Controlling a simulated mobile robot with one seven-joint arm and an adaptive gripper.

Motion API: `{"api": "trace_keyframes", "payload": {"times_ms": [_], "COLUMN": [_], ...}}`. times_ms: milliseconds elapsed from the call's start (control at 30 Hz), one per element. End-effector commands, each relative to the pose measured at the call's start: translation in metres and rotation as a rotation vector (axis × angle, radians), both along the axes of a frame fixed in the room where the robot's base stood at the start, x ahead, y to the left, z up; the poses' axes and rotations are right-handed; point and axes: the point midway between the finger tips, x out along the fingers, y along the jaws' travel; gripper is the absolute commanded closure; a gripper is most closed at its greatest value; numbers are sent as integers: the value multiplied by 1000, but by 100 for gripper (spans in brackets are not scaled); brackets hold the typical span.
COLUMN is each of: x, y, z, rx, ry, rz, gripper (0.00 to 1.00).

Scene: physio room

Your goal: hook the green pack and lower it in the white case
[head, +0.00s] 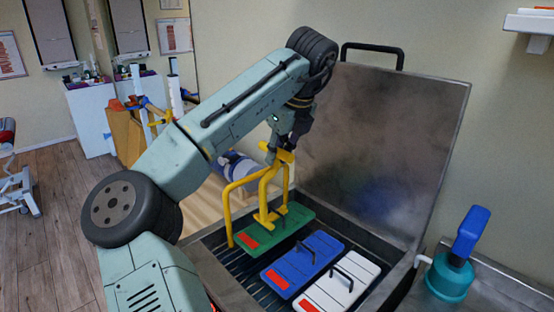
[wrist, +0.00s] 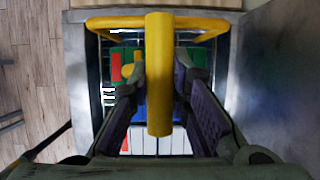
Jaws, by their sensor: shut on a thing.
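My gripper (head: 279,150) is shut on a yellow hook tool (head: 266,196), whose thick bar (wrist: 159,70) stands between the fingers in the wrist view. The tool hangs down over the green pack (head: 293,216), which has a red label and a dark handle. The green pack also shows in the wrist view (wrist: 126,66), partly covered by the tool. It sits at the far left of an open metal tank. I cannot tell whether the hook is under its handle. I see no white case that I can clearly make out.
A blue pack (head: 302,262) and a white pack (head: 346,283) lie beside the green one in the tank. The tank's raised lid (head: 385,150) stands behind, close to my gripper. A teal and blue bottle (head: 450,275) stands at the right. A yellow arch (head: 228,215) stands at the tank's left.

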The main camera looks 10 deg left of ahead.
Motion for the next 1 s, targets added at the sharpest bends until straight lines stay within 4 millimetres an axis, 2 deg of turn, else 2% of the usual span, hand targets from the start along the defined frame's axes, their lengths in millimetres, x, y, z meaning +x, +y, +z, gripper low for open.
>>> {"api": "trace_keyframes", "payload": {"times_ms": [700, 1000], "x": [0, 0], "y": [0, 0], "z": [52, 59], "rx": [1, 1], "ry": [-2, -3], "rz": [2, -1], "gripper": [100, 100]}}
